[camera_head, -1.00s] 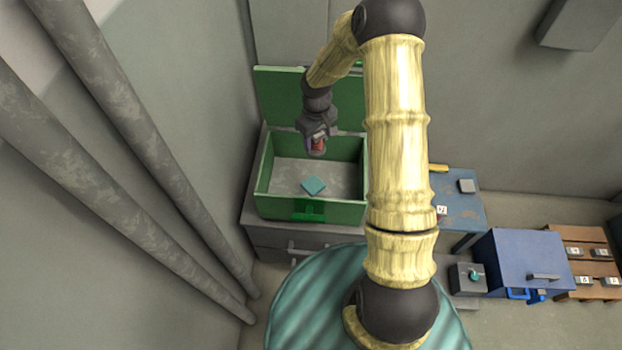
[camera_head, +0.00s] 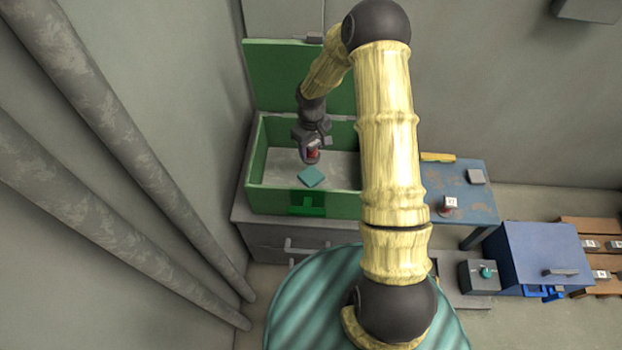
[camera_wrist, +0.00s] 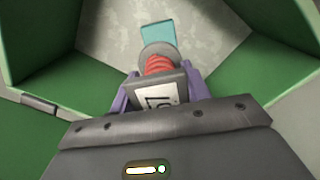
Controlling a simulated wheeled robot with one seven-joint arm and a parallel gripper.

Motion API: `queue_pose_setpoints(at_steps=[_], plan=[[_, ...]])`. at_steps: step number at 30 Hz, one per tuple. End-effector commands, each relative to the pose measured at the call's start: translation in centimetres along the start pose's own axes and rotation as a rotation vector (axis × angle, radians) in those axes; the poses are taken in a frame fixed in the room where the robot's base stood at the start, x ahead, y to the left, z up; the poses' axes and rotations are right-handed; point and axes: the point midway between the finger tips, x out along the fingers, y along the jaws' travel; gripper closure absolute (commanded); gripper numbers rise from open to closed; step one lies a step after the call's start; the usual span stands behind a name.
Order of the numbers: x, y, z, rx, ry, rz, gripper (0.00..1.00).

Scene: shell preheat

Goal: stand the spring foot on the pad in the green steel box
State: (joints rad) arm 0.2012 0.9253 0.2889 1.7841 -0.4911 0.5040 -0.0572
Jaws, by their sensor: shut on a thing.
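The green steel box (camera_head: 256,201) stands with its lid up against the wall behind it. The teal pad (camera_head: 312,176) lies on the box's grey floor near the front wall; it also shows in the wrist view (camera_wrist: 157,33). My gripper (camera_head: 310,156) is inside the box's opening, just behind the pad in the head view. It is shut on the spring foot, which shows a red coil (camera_wrist: 159,65), a grey round end and a block with a white label. In the wrist view the round end overlaps the pad's near edge; I cannot tell whether they touch.
The box stands on a grey drawer cabinet (camera_head: 270,238). To the right are a blue table (camera_head: 470,190) with another red labelled piece (camera_head: 447,207), a grey box with a teal knob (camera_head: 480,276) and a blue cabinet (camera_head: 535,255). Pipes run along the left wall.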

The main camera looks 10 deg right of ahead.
Motion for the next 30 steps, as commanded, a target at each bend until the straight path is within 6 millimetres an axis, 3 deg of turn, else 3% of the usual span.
queue_pose_setpoints(at_steps=[8, 20, 30], plan=[[0.0, 0.0, 0.0, 0.0, 0.0, 0.0, 0.9], [5.9, 0.0, 0.0, -0.001, -0.001, -0.001, 0.9], [6.2, 0.0, 0.0, -0.001, 0.0, 0.0, 0.9]])
